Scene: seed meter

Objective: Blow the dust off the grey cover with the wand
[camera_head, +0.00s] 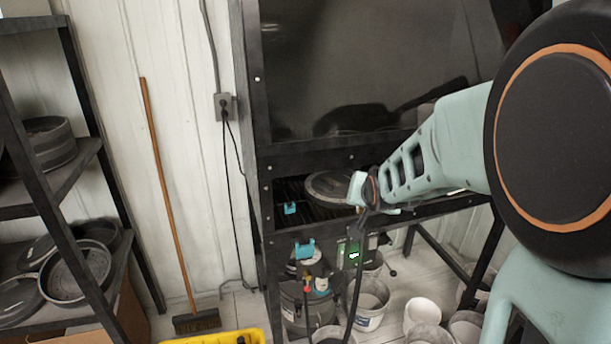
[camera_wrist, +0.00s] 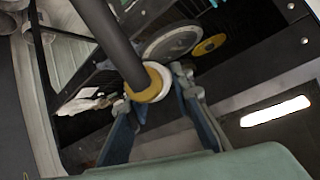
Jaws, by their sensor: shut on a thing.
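My gripper (camera_head: 366,190) is at the front of the dark frame, at shelf height. In the wrist view my gripper (camera_wrist: 158,95) is shut around the wand (camera_wrist: 112,42), a dark tube with a yellow and white collar between the fingers. A black hose (camera_head: 354,285) hangs down below my gripper in the head view. The grey cover (camera_head: 328,186), a round disc, lies in the frame just left of and behind my gripper. It also shows in the wrist view (camera_wrist: 172,42), beyond the wand and partly hidden. I cannot make out how much dust is on it.
A dark panel (camera_head: 370,60) rises above the frame. Buckets (camera_head: 368,300) and a canister (camera_head: 305,305) stand below it. A broom (camera_head: 170,200) leans on the wall. A rack (camera_head: 50,190) with round pans is at left, a yellow crate (camera_head: 215,337) in front.

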